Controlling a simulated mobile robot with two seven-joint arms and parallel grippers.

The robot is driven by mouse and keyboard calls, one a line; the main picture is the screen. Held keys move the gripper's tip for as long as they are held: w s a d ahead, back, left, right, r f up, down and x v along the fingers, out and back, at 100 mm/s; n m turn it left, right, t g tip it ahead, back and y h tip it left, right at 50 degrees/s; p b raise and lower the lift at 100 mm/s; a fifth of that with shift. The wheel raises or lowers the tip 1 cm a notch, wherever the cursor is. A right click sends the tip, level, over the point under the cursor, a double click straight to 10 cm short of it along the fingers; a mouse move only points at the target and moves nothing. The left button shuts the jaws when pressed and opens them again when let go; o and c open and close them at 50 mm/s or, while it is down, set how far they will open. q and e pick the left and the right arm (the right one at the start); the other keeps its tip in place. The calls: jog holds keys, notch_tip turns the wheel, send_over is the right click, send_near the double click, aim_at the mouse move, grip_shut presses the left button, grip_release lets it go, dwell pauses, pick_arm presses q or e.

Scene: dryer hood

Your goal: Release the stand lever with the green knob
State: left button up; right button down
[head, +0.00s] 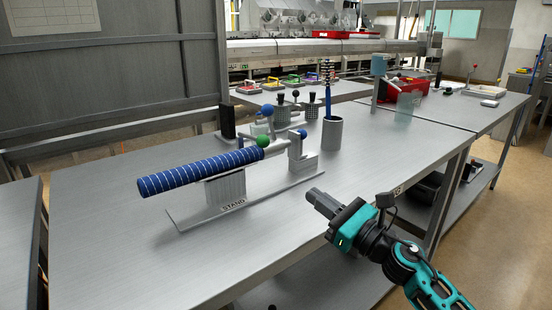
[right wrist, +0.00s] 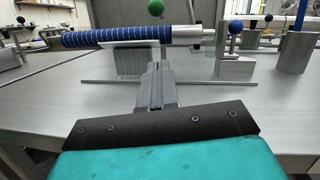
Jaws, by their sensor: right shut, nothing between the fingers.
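The stand (head: 226,190) sits on the grey table and carries a blue, white-striped roller (head: 200,172) lying level. The green knob (head: 263,141) shows at the roller's right end, above the stand; it also shows in the right wrist view (right wrist: 156,7), at the top edge. A blue knob (head: 302,133) is just right of it, seen too in the right wrist view (right wrist: 236,26). My right gripper (head: 316,196) is shut and empty, in front of the stand near the table's front edge, apart from the knob. My left gripper is out of view.
A grey cup (head: 331,134) with a blue brush stands right of the stand. Behind are dark-knobbed parts (head: 312,108) and small coloured trays (head: 272,83). A red box (head: 402,90) is at the back right. The table front between gripper and stand is clear.

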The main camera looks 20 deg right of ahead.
jog(key=p+x, duration=0.1)
jog(key=x, duration=0.9)
jog(key=shift+w+a+r+p, duration=0.1)
jog(key=shift+p, duration=0.3)
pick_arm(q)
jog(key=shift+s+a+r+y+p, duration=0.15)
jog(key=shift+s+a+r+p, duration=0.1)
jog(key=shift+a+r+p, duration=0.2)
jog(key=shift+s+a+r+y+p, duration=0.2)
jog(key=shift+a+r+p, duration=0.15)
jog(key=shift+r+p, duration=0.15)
pick_arm(e)
jog(key=r, duration=0.1)
jog(key=w+r, duration=0.1)
jog(key=a+r, duration=0.1)
jog(key=shift+w+a, duration=0.1)
jog(key=shift+w, duration=0.2)
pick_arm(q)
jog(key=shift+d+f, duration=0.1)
pick_arm(e)
jog(key=shift+r, duration=0.15)
